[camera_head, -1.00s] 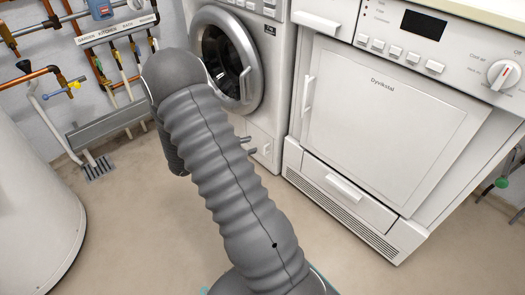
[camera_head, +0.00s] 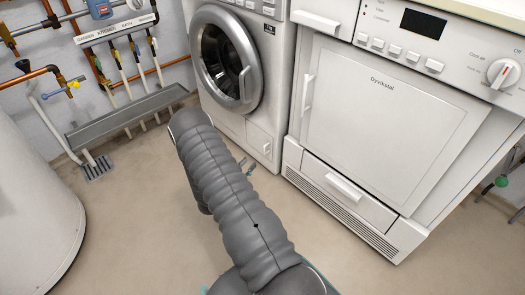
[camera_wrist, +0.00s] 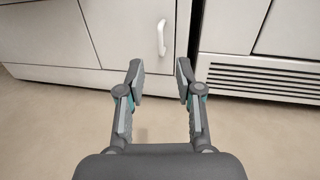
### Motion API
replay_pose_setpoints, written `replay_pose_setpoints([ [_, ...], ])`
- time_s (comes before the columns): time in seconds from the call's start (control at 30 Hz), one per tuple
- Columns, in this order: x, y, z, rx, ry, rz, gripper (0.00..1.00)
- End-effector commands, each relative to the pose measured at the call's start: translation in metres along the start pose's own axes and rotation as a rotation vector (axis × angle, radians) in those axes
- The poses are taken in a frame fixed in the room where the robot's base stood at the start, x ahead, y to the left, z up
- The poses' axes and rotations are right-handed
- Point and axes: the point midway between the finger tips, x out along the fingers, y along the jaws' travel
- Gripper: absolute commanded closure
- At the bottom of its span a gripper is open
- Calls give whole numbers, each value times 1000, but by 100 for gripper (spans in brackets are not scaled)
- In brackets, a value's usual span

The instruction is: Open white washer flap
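The white washer flap (camera_head: 260,140) is a small panel at the lower right of the front-loading washer (camera_head: 226,60). It looks closed. In the wrist view the flap (camera_wrist: 130,30) stands ahead, with a white vertical handle (camera_wrist: 162,37) near its right edge. My gripper (camera_wrist: 160,78) is open and empty, its two fingers apart, below the handle in the picture and not touching it. In the head view my gripper's fingertips (camera_head: 247,168) show just past my arm, in front of the washer's base. The rest of the gripper is hidden there.
A white dryer (camera_head: 385,120) stands close on the washer's right, with a drawer (camera_head: 340,190) and a vent grille low down. Pipes, a grey trough (camera_head: 125,110) and a white tank (camera_head: 30,200) are at the left. The floor in front is clear.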

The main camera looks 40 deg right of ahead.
Motion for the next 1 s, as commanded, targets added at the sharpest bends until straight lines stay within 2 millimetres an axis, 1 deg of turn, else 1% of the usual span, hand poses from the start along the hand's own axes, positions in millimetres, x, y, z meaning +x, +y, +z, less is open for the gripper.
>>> replay_pose_setpoints([
  [0.03,11,-1,0,2,0,-5,65],
  [0.3,61,-1,0,3,-1,-4,65],
  [0.5,90,0,0,2,-1,-3,65],
  [0.7,103,0,0,0,0,-1,65],
  [1.0,105,0,0,0,0,-1,65],
])
